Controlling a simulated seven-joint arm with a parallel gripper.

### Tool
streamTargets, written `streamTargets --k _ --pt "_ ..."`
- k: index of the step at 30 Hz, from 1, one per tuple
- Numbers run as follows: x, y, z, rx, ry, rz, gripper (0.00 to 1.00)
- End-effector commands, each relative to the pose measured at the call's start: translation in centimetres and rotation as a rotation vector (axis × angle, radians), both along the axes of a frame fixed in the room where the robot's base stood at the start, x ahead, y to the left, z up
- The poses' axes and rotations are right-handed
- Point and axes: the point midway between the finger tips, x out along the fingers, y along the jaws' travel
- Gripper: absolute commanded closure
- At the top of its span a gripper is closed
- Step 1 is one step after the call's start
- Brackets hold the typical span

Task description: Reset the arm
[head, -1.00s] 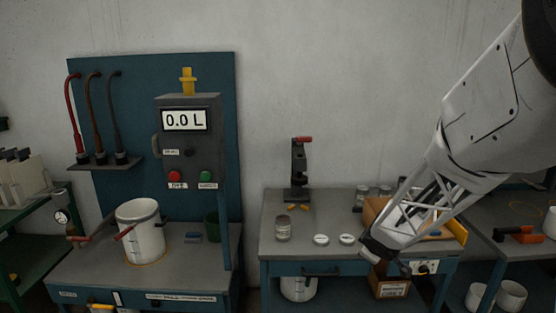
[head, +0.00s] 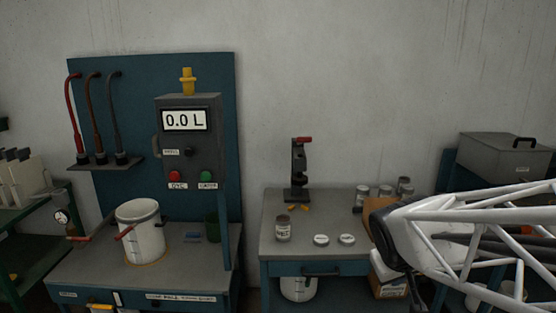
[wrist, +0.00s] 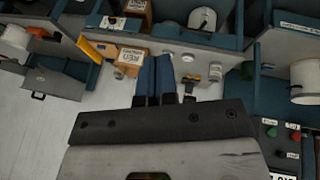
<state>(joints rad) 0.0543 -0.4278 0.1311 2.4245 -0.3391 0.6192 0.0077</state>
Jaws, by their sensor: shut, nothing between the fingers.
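My gripper (wrist: 155,62) shows in the wrist view as two blue fingers side by side with their tips together, shut and empty. It points over the middle bench, which the wrist camera sees upside down, and it appears apart from everything below. In the head view my arm's white lattice link fills the lower right and reaches in over the right end of that bench. The fingers cannot be made out in the head view.
The middle bench (head: 270,240) holds a jar (head: 283,228), two white lids (head: 321,240) and a dark press (head: 299,170). Left stands a bench with a white pot (head: 147,240) under a 0.0 L display box (head: 190,135). A grey lidded box (head: 505,158) stands far right. The wall area above is clear.

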Motion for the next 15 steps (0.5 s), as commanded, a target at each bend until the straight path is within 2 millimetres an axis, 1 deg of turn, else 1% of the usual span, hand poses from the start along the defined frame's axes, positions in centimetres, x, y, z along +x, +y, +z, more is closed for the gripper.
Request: streamTargets --k 1,9,12,15 --pt "-1.4 0.5 0.4 0.021 0.009 -0.018 1.0" --pt "-8.4 3.1 1.4 0.156 0.083 -0.114 1.0" --pt "-10.6 4.0 1.6 0.201 0.11 -0.135 1.0" --pt "-12.2 4.7 1.7 0.237 0.129 -0.149 1.0"
